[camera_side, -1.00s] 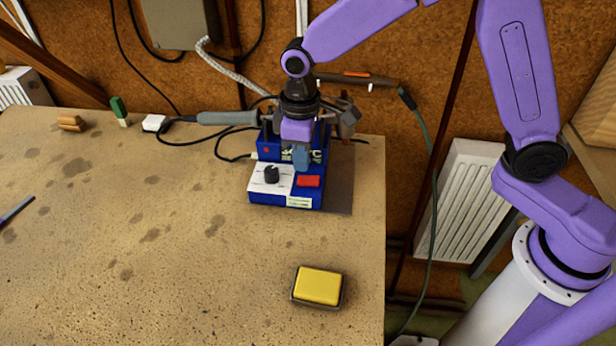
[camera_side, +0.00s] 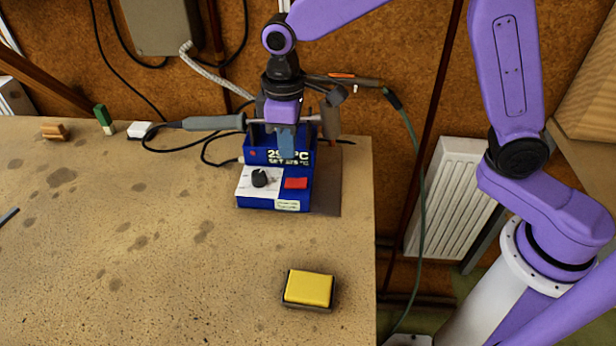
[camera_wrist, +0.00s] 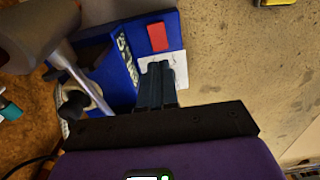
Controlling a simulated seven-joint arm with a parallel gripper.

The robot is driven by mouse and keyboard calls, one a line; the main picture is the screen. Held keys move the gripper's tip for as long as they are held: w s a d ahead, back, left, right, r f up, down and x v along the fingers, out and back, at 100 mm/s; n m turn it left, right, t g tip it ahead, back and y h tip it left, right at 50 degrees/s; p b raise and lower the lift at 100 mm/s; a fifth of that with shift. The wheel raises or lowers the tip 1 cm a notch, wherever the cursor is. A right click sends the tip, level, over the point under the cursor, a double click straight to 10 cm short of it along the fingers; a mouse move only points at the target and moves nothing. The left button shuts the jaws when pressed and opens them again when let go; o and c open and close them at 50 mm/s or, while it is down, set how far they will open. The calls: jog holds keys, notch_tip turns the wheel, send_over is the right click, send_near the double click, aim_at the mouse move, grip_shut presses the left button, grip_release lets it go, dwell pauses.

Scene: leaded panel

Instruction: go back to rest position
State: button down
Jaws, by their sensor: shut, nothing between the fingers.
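My gripper (camera_side: 287,140) is above the back part of the blue soldering station (camera_side: 245,203), in front of its display. In the wrist view my gripper (camera_wrist: 158,72) shows its two dark fingers together with nothing between them. The station (camera_wrist: 172,24) lies beyond the fingertips there, with its red switch (camera_wrist: 158,37) in sight. The fingers cover part of the white front plate. The display reads partly "2", "°C" and "SET"; my gripper hides the rest. The black knob (camera_side: 260,178) is on the white plate, and the red switch (camera_side: 296,183) is to its right.
A soldering iron with a grey handle (camera_side: 210,123) rests behind the station at the left. A yellow sponge in a tray (camera_side: 308,289) lies near the right table edge. A green-tipped block (camera_side: 104,117) and a wooden piece (camera_side: 54,131) stand at the back left. The table's middle is clear.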

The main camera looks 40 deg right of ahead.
jog(key=s+d+r+n, duration=0.1)
jog(key=s+d, duration=0.8)
jog(key=s, duration=0.4)
jog(key=s+d+n, duration=0.2)
jog(key=s+d, duration=0.7)
jog(key=s, duration=0.4)
jog(key=shift+d+r+n, duration=0.15)
jog(key=shift+r+n, duration=0.15)
jog(key=shift+r, duration=0.05)
